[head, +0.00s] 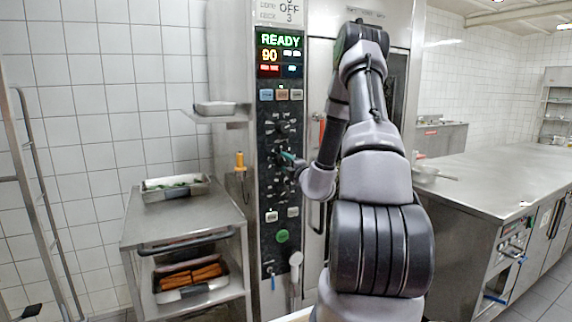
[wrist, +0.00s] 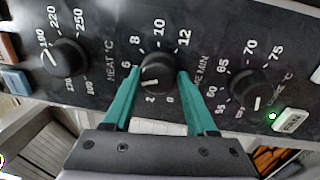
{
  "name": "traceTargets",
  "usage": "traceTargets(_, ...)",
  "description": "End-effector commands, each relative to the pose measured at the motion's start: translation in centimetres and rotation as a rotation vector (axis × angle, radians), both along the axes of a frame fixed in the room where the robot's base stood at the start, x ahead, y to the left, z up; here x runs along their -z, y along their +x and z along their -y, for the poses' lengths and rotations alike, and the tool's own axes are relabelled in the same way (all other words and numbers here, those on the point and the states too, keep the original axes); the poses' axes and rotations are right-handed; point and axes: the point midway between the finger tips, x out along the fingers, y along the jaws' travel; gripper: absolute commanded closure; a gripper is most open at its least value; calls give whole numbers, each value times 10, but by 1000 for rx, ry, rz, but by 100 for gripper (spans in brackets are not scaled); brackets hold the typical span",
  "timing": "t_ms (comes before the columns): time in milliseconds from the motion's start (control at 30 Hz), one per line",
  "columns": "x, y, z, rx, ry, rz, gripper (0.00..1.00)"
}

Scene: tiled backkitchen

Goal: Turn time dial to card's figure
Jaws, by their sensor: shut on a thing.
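The time dial (wrist: 158,72), a black knob marked TIME MIN, sits mid-picture in the wrist view. Its scale shows 0, 2, 6, 8, 10 and 12. A white mark on it points to the lower left, near the 2 side; the exact figure is unclear, and the 4 is hidden. My gripper (wrist: 160,76) has its teal fingers on either side of the knob, shut on it. In the head view my gripper (head: 290,158) is at the panel. The card (head: 287,12), cut by the top edge, shows OFF and below it a 3; its small words are hard to read.
The heat dial (wrist: 64,56) is left of the gripper and another dial (wrist: 250,88) right. The display (head: 281,54) reads READY and 90. A steel trolley (head: 180,222) with trays stands left; a counter (head: 478,190) stands right.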

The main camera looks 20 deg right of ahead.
Motion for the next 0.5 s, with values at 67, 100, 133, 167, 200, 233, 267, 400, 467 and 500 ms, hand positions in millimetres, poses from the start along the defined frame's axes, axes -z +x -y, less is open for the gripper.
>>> traceTargets(67, -4, 2, -2, -4, 65, 7, 98)
traceTargets(100, -4, 2, -2, -4, 99, 7, 98)
traceTargets(133, -4, 2, -2, -3, 124, 5, 98)
traceTargets(167, -5, 2, -2, -3, 147, 5, 98)
traceTargets(200, -5, 2, -2, -3, 177, 4, 98)
traceTargets(233, -5, 2, -2, -3, 200, 3, 98)
traceTargets(267, -5, 2, -2, -3, 221, 3, 98)
traceTargets(400, -5, 2, -1, -2, 301, 1, 98)
traceTargets(467, -6, 2, -1, -2, 329, 0, 98)
traceTargets(500, -6, 2, -1, -2, 346, 0, 98)
